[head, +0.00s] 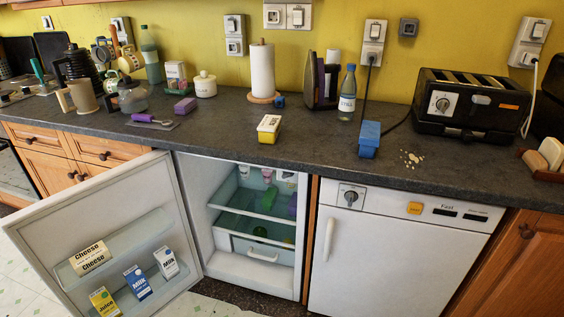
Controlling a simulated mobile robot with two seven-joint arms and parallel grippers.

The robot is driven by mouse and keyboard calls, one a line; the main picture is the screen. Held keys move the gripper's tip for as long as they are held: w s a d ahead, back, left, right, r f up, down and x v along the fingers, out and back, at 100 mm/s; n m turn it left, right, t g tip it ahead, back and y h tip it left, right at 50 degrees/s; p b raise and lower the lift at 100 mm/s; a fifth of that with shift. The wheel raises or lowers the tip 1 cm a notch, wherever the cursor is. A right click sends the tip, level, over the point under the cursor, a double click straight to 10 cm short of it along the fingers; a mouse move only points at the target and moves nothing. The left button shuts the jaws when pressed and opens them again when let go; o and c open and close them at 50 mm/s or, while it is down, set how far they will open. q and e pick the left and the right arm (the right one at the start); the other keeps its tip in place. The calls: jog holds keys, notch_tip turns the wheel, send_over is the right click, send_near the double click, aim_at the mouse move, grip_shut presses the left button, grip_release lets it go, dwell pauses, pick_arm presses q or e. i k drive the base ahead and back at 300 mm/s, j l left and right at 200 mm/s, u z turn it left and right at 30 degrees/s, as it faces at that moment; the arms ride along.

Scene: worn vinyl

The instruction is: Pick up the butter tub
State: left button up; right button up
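A small yellow tub with a pale top (268,129), which looks like the butter tub, sits on the dark countertop (310,158) near its front edge, above the open fridge (249,268). Marks on its top are too small to read. Nothing touches it. Neither of my grippers shows in the head view.
The fridge door (105,236) stands open to the left, with cartons and a cheese pack in its racks. A paper towel roll (262,72) stands behind the tub. A blue box (369,140), a bottle (347,95) and a toaster (469,104) are to the right.

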aim_at(269, 129)
jog(key=l+u, duration=0.15)
jog(key=u, duration=0.75)
jog(key=i+l+u, duration=0.1)
jog(key=l+u, duration=0.75)
jog(key=l, duration=0.15)
